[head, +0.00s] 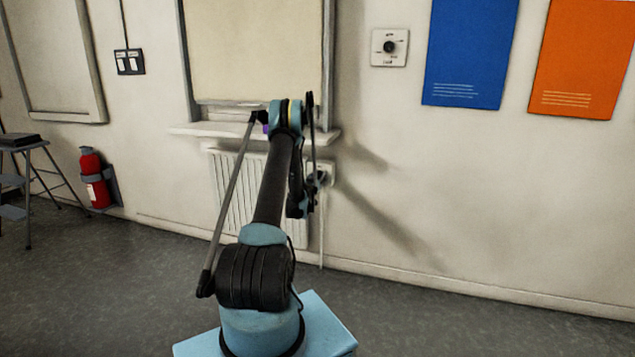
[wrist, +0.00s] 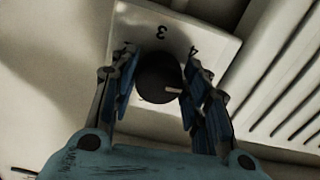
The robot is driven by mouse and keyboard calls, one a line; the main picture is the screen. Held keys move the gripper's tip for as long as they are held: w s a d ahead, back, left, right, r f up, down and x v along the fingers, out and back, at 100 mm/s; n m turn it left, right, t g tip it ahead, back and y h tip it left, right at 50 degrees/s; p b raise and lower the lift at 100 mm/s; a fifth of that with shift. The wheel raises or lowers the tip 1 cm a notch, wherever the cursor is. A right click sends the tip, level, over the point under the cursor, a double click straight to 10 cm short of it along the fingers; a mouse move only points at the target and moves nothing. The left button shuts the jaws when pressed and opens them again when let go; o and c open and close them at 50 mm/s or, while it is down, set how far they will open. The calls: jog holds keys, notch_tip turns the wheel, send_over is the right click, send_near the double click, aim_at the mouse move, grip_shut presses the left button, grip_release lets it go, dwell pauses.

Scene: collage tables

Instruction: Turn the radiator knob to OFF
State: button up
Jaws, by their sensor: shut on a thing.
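The radiator knob (wrist: 152,86) is a round black dial with a pale pointer line on its lower right. It sits on a light plate (wrist: 146,22) where the marks 3 and 4 show; other marks are hidden. The pointer faces right, below the 4. My gripper (wrist: 161,64) has one blue-padded finger on each side of the knob and is shut on it. In the head view, my gripper (head: 319,180) is at the light plate (head: 328,167) by the radiator's right end; the knob is mostly hidden there.
The white radiator (head: 235,185) stands under a window sill (head: 190,130) and its ribs (wrist: 285,75) are close on the right in the wrist view. A wall dial (head: 389,47) is higher up. A fire extinguisher (head: 94,177) and stepladder (head: 40,160) are at left. Floor at right is clear.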

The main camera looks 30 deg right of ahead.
jog(key=n, duration=0.7)
jog(key=shift+a, duration=0.1)
jog(key=n, duration=0.4)
jog(key=shift+r, duration=0.1)
jog(key=n, duration=0.3)
jog(key=shift+n, duration=0.3)
jog(key=n, duration=0.3)
jog(key=shift+n, duration=0.3)
jog(key=n, duration=0.3)
jog(key=shift+r+n, duration=0.1)
jog(key=shift+n, duration=0.3)
jog(key=n, duration=0.7)
jog(key=shift+w, duration=0.1)
jog(key=n, duration=0.5)
jog(key=shift+n, duration=0.3)
jog(key=n, duration=0.5)
jog(key=shift+w, duration=0.15)
jog(key=n, duration=0.5)
jog(key=shift+a+n, duration=0.15)
jog(key=shift+n, duration=0.25)
jog(key=n, duration=0.6)
jog(key=shift+w+a, duration=0.1)
